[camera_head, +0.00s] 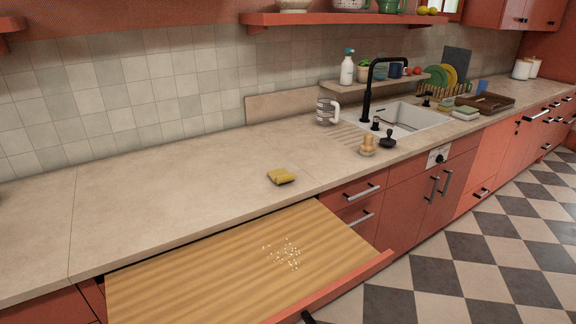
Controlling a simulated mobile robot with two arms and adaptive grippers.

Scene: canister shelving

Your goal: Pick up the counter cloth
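A small folded yellow cloth (281,176) lies on the beige countertop (190,186), near its front edge and behind the pull-out board. It looks like the counter cloth and nothing touches it. Neither of my grippers shows in the head view.
A wooden pull-out board (200,275) with scattered pale crumbs (285,254) juts out below the counter.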

